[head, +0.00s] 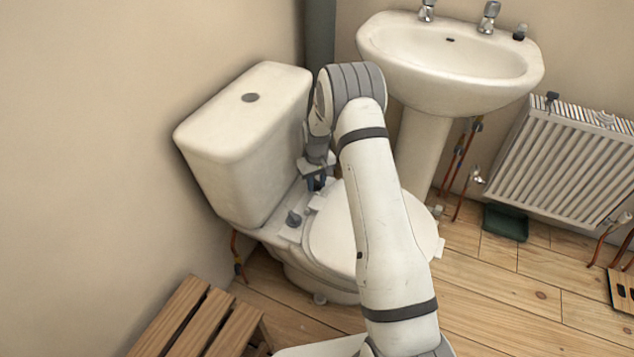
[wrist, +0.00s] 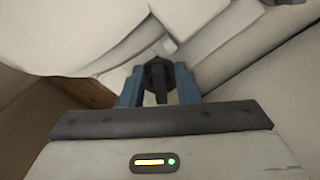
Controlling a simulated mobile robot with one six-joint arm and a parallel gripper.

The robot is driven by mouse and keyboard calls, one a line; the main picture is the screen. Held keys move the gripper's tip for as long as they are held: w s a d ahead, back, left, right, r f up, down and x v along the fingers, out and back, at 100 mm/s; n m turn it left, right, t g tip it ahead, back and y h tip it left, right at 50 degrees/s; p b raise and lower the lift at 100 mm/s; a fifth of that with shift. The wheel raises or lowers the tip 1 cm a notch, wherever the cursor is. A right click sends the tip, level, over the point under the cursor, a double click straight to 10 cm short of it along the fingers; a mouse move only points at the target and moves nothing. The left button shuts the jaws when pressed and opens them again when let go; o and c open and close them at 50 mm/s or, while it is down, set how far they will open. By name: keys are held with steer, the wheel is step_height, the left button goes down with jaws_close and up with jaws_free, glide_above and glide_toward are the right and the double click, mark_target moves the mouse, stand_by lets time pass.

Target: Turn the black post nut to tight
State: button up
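A black post nut (wrist: 158,72) sits between the blue fingers of my gripper (wrist: 158,85) in the wrist view. The fingers lie close against its two sides, with no clear gap, and appear shut on it. In the head view, my gripper (head: 317,184) points down at the rear of the toilet seat, beside the cistern (head: 240,150). The nut there is hidden by the fingers. A second dark nut (head: 293,218) stands free on the seat hinge to the left. The nut's tightness cannot be told.
The toilet lid (head: 330,235) is down, partly behind my arm. A washbasin (head: 450,65) on its pedestal stands to the right of my arm. A radiator (head: 570,150) is at the far right. A slatted wooden bench (head: 195,320) is at the lower left.

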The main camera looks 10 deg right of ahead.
mark_target(317, 184)
steer(key=shift+o, duration=1.2)
steer(key=shift+d, duration=0.1)
step_height(317, 184, up, 8)
steer(key=shift+f+p, duration=0.1)
steer(key=shift+p, duration=1)
